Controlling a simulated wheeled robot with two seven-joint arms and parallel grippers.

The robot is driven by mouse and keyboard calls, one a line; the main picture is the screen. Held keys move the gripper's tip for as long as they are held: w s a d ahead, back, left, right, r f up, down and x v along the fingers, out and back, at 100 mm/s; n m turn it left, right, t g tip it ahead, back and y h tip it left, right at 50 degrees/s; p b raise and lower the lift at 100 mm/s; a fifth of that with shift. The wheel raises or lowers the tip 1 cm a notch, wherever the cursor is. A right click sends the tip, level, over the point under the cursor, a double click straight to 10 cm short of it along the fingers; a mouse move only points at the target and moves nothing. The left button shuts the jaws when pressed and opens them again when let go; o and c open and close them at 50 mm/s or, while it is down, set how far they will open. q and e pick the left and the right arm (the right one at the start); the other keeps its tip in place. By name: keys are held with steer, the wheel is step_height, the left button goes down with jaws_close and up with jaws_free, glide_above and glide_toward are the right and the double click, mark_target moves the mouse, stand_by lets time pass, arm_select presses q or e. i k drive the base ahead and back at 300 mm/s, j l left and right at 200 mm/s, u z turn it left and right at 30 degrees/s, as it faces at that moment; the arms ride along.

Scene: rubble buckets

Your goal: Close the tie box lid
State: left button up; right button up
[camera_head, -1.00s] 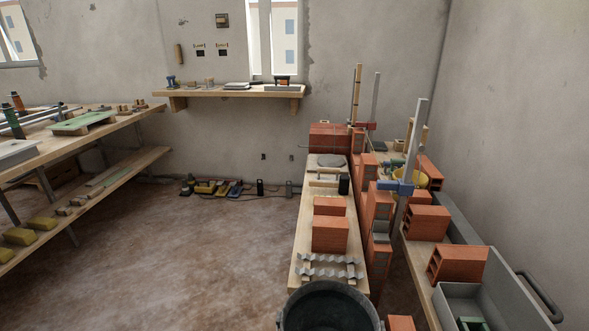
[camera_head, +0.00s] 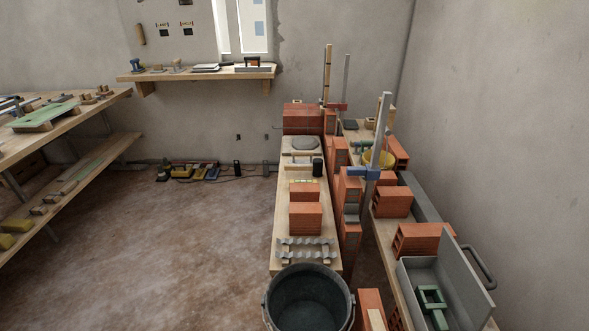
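The tie box (camera_head: 416,268) is a grey open-topped box at the lower right, on the far-right plank. Its lid (camera_head: 467,277) is a grey panel standing raised along the box's right side, so the box is open. A grey curved handle (camera_head: 482,267) shows beyond the lid. Green frame-shaped items (camera_head: 432,306) lie inside the box. The front end of the box is near the picture's bottom edge. Neither of my grippers shows in the view.
A black bucket (camera_head: 308,299) stands at the bottom centre, left of the box. A plank bench (camera_head: 290,258) carries red bricks and wavy metal ties. Several bricks (camera_head: 391,201) stand on the right plank behind the box. Open floor (camera_head: 170,265) lies to the left.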

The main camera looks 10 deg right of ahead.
mark_target(474, 296)
steer(key=z, duration=1.45)
